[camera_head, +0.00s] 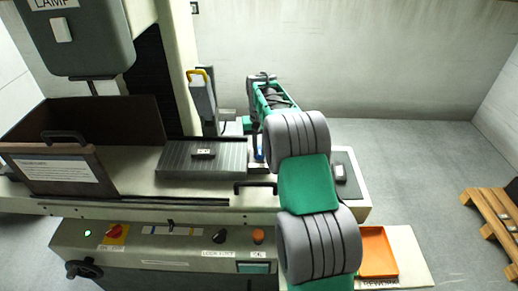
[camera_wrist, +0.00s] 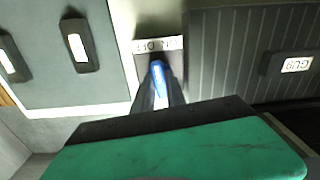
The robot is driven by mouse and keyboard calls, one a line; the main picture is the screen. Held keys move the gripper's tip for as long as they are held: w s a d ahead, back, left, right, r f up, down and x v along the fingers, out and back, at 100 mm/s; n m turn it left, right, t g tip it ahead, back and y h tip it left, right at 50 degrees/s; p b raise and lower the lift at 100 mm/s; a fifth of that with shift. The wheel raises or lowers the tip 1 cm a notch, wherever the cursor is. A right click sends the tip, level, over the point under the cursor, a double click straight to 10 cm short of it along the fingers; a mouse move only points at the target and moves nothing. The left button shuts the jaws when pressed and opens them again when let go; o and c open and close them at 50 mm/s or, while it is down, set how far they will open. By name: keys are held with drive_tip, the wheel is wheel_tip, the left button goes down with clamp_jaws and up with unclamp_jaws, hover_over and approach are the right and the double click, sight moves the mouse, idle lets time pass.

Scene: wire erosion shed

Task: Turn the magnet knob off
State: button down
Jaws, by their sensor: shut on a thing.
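The magnet knob (camera_wrist: 159,76) shows in the wrist view as a blue lever below a white label that appears upside down and seems to read OFF/ON. It sits beside the ribbed magnet chuck (camera_wrist: 215,75). My gripper (camera_wrist: 160,88) is shut on the blue lever, which shows between its dark fingers. Its far end points away from my wrist, toward the label. In the head view, a sliver of blue (camera_head: 259,148) shows at the right end of the chuck (camera_head: 180,179), and my arm hides most of the gripper and knob.
A dark block (camera_head: 203,154) lies on the chuck. A grey plate with small dark pieces (camera_wrist: 80,46) lies on the knob's other side. A black handle (camera_head: 256,187) is at the front edge. An orange tray (camera_head: 378,250) stands right of my arm; an open box cover (camera_head: 60,170) stands left.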

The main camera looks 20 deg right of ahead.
sight(259, 149)
drive_tip(key=n, duration=0.4)
drive_tip(key=shift+n, duration=0.3)
drive_tip(key=shift+r+n, duration=0.1)
drive_tip(key=shift+n, duration=1.4)
drive_tip(key=c, duration=1.4)
unclamp_jaws()
drive_tip(key=shift+o, duration=0.2)
wheel_tip(259, 149, up, 7)
drive_tip(key=shift+b, duration=0.85)
drive_tip(key=shift+r, duration=0.35)
